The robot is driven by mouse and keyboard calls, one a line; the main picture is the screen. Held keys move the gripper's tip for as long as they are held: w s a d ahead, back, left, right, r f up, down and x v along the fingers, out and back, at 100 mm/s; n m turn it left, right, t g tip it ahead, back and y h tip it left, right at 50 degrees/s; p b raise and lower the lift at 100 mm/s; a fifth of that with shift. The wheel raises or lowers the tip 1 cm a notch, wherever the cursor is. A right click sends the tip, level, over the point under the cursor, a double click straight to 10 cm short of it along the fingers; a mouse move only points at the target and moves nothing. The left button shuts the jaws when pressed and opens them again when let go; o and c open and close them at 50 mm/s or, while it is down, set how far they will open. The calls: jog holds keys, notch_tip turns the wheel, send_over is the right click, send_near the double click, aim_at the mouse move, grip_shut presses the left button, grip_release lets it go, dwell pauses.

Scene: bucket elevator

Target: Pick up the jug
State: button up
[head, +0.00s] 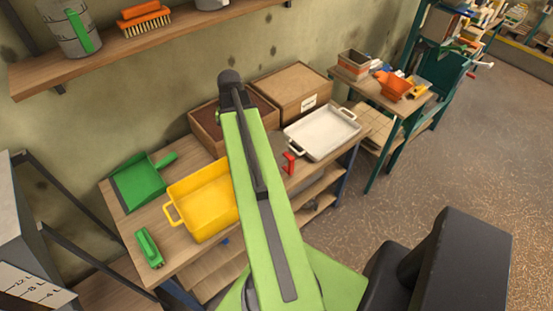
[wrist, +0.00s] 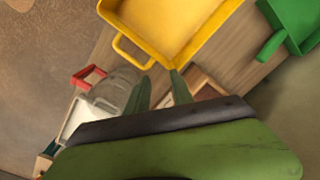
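A clear, greyish jug with a red handle (head: 289,163) stands on the workbench, its body mostly hidden behind my green arm in the head view. In the wrist view the clear jug body (wrist: 122,88) is left of my fingers, with its red handle farther left. My gripper (wrist: 160,76) shows two green fingers spread apart, with nothing visible between them. They are close to the jug's right side in the picture; whether they touch it I cannot tell. The gripper is hidden in the head view. A grey container with a green handle (head: 70,32) stands on the wall shelf.
The workbench holds a yellow tub (head: 199,201), a green dustpan (head: 137,187), a green brush (head: 149,248), a white tray (head: 321,134), an open brown box (head: 206,126) and a closed box (head: 291,90). The wall shelf (head: 150,57) also carries an orange brush (head: 145,18).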

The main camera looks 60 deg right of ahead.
aim_at(285, 150)
jog(key=s+d+m, duration=0.1)
jog(key=s+d, duration=0.3)
jog(key=s+d+m, duration=0.2)
jog(key=s+d, duration=0.3)
jog(key=s+d+m, duration=0.2)
jog(key=s+d, duration=0.2)
jog(key=shift+s+d+r, duration=0.2)
jog(key=shift+d+r, duration=0.05)
jog(key=shift+r, duration=0.05)
jog(key=f+b, duration=1.2)
jog(key=shift+w+a+f, duration=0.1)
jog(key=shift+w+f, duration=0.15)
jog(key=shift+f, duration=0.05)
jog(key=shift+r, duration=0.1)
notch_tip(285, 150, down, 5)
jog(key=b, duration=0.5)
jog(key=shift+a, duration=0.15)
grip_shut()
